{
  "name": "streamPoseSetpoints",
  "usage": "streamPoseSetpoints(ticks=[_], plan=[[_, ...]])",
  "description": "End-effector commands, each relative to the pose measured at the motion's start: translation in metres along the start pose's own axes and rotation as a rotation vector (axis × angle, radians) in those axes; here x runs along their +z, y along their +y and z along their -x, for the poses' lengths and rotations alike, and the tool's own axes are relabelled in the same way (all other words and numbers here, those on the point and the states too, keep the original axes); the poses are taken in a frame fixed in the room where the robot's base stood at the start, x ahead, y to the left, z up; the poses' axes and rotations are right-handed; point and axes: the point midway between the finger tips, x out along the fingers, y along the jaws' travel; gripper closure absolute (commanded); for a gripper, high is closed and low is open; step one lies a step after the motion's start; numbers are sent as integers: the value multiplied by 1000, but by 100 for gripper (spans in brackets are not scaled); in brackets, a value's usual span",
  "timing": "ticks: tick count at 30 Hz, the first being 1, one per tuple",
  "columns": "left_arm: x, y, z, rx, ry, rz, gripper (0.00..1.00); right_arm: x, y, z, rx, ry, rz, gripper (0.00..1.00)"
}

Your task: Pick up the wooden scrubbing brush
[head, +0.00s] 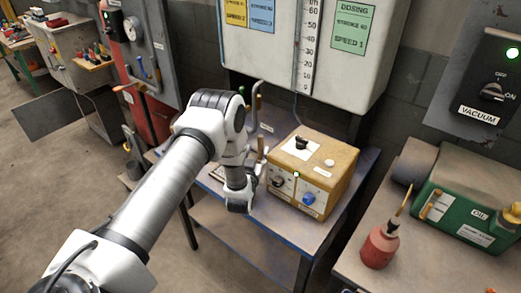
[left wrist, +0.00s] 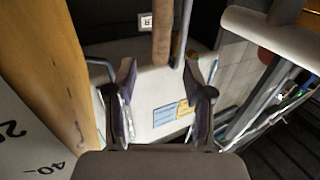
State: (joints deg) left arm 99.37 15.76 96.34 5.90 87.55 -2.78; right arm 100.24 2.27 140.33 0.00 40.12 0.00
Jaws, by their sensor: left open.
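My left gripper (left wrist: 160,78) is open, with its two dark fingers apart and nothing held between them in the left wrist view. A brown wooden-looking bar (left wrist: 162,30) stands beyond the fingertips, near the top middle. It may be part of the wooden scrubbing brush, but I cannot tell for sure. In the head view, my left arm reaches over the blue-grey bench (head: 270,232), and its wrist is beside the yellow control box (head: 315,165). The arm hides part of the bench there, and I cannot make out the brush in that view. My right gripper is not in view.
A large white dosing panel (head: 300,40) hangs above the bench. A green machine (head: 455,222) and a red oil can (head: 380,245) stand on the right-hand bench. A red cabinet (head: 150,108) stands at the back left. The floor at lower left is open.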

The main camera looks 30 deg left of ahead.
Motion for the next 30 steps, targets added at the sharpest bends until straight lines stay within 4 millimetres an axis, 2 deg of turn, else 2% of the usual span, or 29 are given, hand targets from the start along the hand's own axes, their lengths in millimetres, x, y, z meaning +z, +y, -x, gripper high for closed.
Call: streamPoseSetpoints(ticks=[5, 12, 20, 24, 30], plan=[[-2, -1, -21, -2, 3, 0, 48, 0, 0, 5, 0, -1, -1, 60], [-2, -1, -63, -2, 3, 0, 48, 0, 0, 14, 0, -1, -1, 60], [0, -1, -68, -1, 1, 0, 48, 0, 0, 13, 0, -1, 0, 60], [-1, -1, -68, -1, 1, 0, 98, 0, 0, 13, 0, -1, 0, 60], [-1, -1, -68, -1, 1, 0, 100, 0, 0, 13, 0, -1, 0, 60]])
